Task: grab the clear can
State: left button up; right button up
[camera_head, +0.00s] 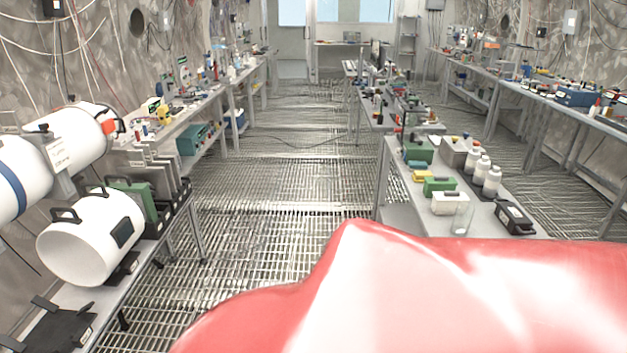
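A clear, see-through can (462,218) stands upright near the front of the right-hand grey table (486,222). It is small in the view and its outline is faint. It stands just in front of a white box (447,204) and to the left of a black case (514,217). Neither of my grippers shows in this view, so I cannot see where they are relative to the can.
White bottles (491,181) and a green box (439,187) stand behind the can. A large white cylinder (88,240) rests on the left bench. A grated floor aisle (270,190) between the tables is open. A glossy red and white surface blocks the lower right.

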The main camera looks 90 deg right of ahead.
aim_at(464, 213)
jog(key=z, duration=3.7)
